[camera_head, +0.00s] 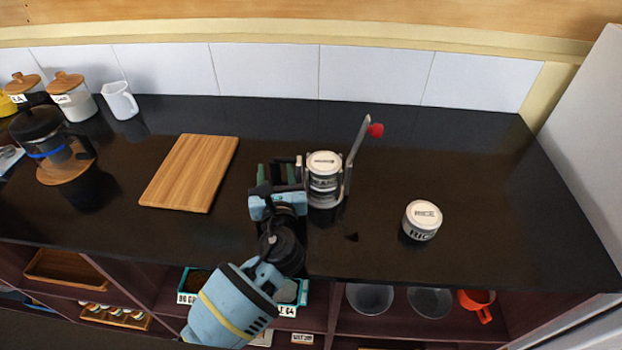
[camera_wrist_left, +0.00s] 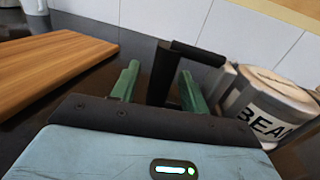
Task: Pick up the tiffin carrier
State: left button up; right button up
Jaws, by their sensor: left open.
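The tiffin carrier (camera_head: 324,184) stands upright on the dark counter, a round light tin with dark lettering and metal side pieces. A slanted metal bar with a red end rises at its right. In the left wrist view, the carrier (camera_wrist_left: 268,105) is at the right, reading "BEA". My left gripper (camera_head: 277,173) is just left of the carrier, its green fingers apart. In the left wrist view, my left gripper (camera_wrist_left: 158,72) is open, with a black upright piece and crossbar (camera_wrist_left: 197,52) showing between and beyond the fingers. Whether that piece belongs to the carrier is unclear.
A separate tin labelled RICE (camera_head: 421,221) stands to the right. A wooden board (camera_head: 190,173) lies to the left. A French press (camera_head: 50,145), jars and a white jug (camera_head: 120,101) stand at far left. The counter is clear at the back right; shelves below hold bowls.

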aim_at(275, 166)
pick_arm(q)
jog(key=shift+c, duration=0.5)
grip_shut()
jog(key=shift+r, duration=5.2)
jog(key=shift+f, duration=3.55)
